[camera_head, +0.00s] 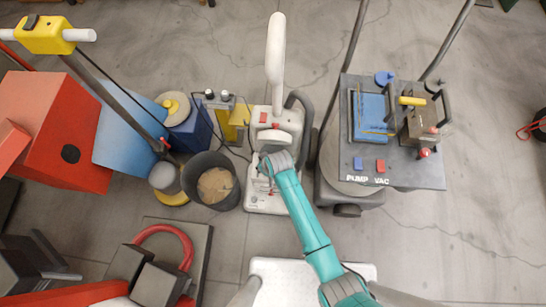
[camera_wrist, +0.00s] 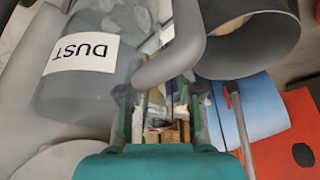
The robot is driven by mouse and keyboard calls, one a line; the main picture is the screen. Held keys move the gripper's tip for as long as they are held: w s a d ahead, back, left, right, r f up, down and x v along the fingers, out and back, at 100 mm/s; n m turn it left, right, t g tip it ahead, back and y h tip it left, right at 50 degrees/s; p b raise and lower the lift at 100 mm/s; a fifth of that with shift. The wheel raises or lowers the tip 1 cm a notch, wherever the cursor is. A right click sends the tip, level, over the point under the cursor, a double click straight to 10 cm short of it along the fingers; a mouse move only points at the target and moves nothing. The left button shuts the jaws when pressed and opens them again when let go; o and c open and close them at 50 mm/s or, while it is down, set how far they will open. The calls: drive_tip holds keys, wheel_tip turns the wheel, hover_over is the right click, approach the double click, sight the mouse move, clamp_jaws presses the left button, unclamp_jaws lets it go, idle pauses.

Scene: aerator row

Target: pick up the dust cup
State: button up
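The dust cup (camera_wrist: 80,75) is a translucent grey cup with a white DUST label, at upper left in the wrist view. A curved grey handle (camera_wrist: 172,64) runs from it across the middle of that view. My gripper (camera_wrist: 158,97) is open, its two fingers apart, with the handle just before the fingertips. I cannot tell whether they touch it. In the head view my gripper (camera_head: 266,168) is at the front of the white upright vacuum (camera_head: 268,122). There my gripper and arm hide most of the cup.
A dark bucket (camera_head: 229,195) with brown contents stands close on the left. The pump vac (camera_head: 410,178) stands close on the right. A blue canister (camera_head: 190,135), a red machine (camera_head: 55,125) and a hose on a grey pad (camera_head: 200,245) are further left.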

clamp_jaws()
drive_tip(key=shift+r, duration=0.15)
